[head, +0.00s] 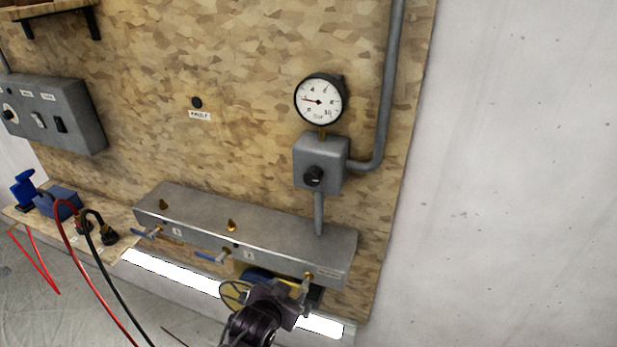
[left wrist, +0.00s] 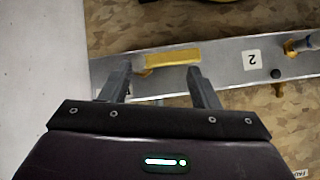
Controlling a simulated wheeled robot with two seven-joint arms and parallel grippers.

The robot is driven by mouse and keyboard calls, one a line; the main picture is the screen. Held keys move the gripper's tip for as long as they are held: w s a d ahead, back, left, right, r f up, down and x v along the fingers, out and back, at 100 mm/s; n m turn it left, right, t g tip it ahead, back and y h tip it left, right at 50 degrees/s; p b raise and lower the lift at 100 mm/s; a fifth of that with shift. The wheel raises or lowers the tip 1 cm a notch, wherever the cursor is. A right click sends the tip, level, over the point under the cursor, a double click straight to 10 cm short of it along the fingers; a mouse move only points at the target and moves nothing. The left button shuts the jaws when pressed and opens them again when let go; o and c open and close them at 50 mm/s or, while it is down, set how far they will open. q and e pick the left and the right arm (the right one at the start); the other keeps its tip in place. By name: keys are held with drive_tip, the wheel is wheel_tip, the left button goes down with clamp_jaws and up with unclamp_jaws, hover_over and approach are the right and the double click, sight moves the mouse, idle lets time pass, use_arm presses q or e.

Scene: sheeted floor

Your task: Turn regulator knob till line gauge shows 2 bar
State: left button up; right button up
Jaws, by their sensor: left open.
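The line gauge (head: 319,101) is a round white dial with a black rim, high on the board. Its red needle points left, between the 0 and 4 marks; the exact value is too small to read. Below it sits a grey regulator box (head: 334,155) with a black knob (head: 314,176) on its front. My left gripper (head: 304,292) is low in the head view, by the right end of the metal manifold, below and apart from the knob. In the left wrist view its fingers (left wrist: 160,90) are spread, with the manifold behind them. My right gripper is not in view.
The metal manifold (head: 250,225) carries several valves and juts out below the regulator. A grey pipe (head: 390,80) runs up right of the gauge. A grey control box (head: 55,113) hangs at left, with red and black hoses (head: 88,268) below. The board before the knob is clear.

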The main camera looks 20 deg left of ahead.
use_arm(q)
drive_tip(key=w+d+r+t, duration=0.1)
drive_tip(key=w+r+t, duration=0.1)
drive_tip(key=r, duration=0.6)
drive_tip(key=w+r+t, duration=0.2)
drive_tip(key=r+t, duration=0.1)
drive_tip(key=r, duration=0.4)
drive_tip(key=t+p, duration=0.2)
approach(311, 179)
drive_tip(key=w, duration=0.2)
drive_tip(key=shift+m+h, duration=0.3)
drive_tip(key=shift+h, duration=0.1)
drive_tip(key=w+p, duration=0.2)
drive_tip(key=w, duration=0.4)
drive_tip(key=shift+w+a+f+p, duration=0.1)
drive_tip(key=shift+w+p, duration=0.25)
drive_tip(key=shift+w+f, duration=0.1)
drive_tip(key=shift+w, duration=0.2)
drive_tip(key=shift+c, duration=0.2)
drive_tip(key=c, duration=0.9)
drive_tip(key=shift+m, duration=0.9)
